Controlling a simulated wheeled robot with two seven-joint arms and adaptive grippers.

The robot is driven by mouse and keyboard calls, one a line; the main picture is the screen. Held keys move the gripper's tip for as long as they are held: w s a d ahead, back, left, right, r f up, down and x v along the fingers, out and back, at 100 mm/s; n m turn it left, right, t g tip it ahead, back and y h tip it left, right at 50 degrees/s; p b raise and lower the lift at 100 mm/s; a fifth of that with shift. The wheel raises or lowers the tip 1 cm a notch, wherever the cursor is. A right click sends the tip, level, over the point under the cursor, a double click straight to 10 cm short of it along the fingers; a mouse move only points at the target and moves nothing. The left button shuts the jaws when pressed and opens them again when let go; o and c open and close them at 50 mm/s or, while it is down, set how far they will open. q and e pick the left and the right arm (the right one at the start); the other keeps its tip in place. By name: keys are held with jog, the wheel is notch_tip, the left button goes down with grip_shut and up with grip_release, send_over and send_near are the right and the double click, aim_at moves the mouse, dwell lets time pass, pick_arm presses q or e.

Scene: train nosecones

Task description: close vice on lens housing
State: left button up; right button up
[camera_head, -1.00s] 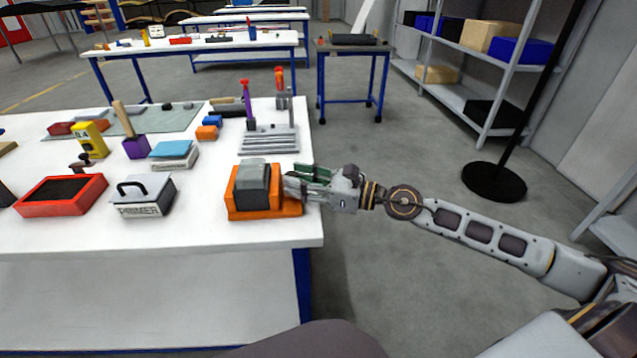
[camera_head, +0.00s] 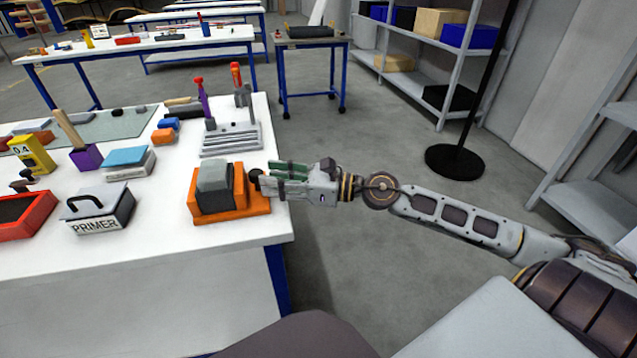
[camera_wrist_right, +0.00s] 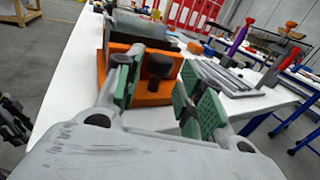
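The orange vice (camera_head: 233,208) sits at the right end of the white table, with a dark grey block (camera_head: 213,188) in it. I cannot tell which part of that block is lens housing and which is jaw. A round black knob (camera_head: 255,179) sticks out of the vice's right side. My right gripper (camera_head: 268,178) is beside the knob, level with it. In the right wrist view, my right gripper (camera_wrist_right: 163,95) is open, its green-padded fingers apart. The black knob (camera_wrist_right: 160,66) shows between them, in front of the orange vice body (camera_wrist_right: 150,97). My left gripper is out of view.
A grey slotted rack (camera_head: 230,140) with upright tools stands behind the vice. A box marked PRIMER (camera_head: 100,215) and a red tray (camera_head: 25,212) are to its left. The floor right of the table is clear up to a black stand base (camera_head: 455,162).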

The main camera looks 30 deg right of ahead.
jog(key=v, duration=0.9)
jog(key=shift+d, duration=0.15)
dwell(0.9)
dwell(0.5)
